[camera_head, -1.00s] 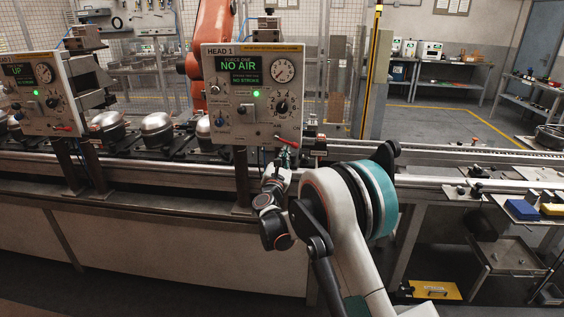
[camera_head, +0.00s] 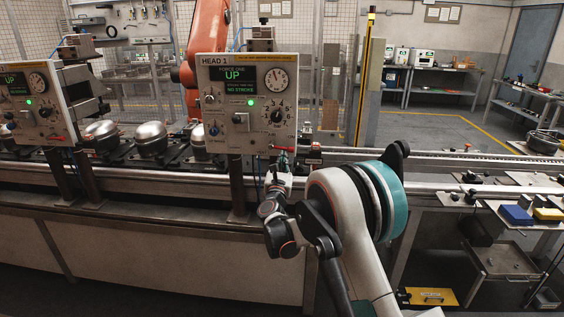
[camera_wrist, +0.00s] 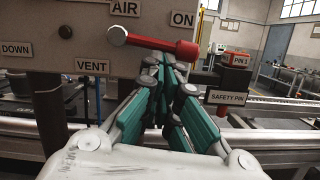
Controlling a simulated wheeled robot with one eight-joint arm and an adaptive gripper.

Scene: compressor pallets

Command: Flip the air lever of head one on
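The air lever of head one (camera_wrist: 160,43) has a red handle and a grey pivot end. It lies nearly level below the AIR label, its red end pointing right, under the ON label (camera_wrist: 182,19). The VENT label (camera_wrist: 91,67) is lower left. In the head view the red lever (camera_head: 284,148) is at the lower right of the HEAD 1 panel (camera_head: 215,140), whose screen (camera_head: 238,77) reads UP. My gripper (camera_wrist: 166,72) has its teal fingers just below the red handle; contact is unclear. The fingertips look close together, but whether they are shut is unclear.
A red PIN 1 block (camera_wrist: 236,60) and a SAFETY PIN label (camera_wrist: 227,97) are close to the right of my gripper. A second panel (camera_head: 35,115) stands left. A rail (camera_head: 450,158) runs along the line behind my arm.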

